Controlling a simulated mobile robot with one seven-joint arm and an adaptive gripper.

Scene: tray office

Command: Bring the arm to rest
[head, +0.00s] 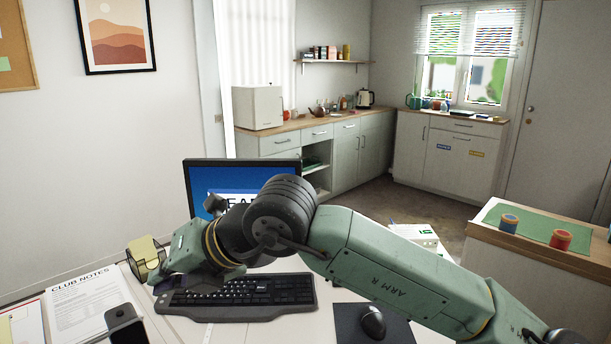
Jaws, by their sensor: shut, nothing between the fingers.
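My arm reaches in from the lower right, bends at a thick black joint above the desk, and ends at the left. My gripper (150,270) is at that left end, over the desk beside the keyboard. It is shut with nothing held; its fingertips are hard to make out against a yellow item (144,247) there. I cannot tell whether the two touch.
The keyboard (240,291) lies under the arm, with a monitor (197,181) partly hidden behind it. A mouse (373,321) is on a dark mat at the right. Club notes (88,310) and a dark object (125,325) are front left.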

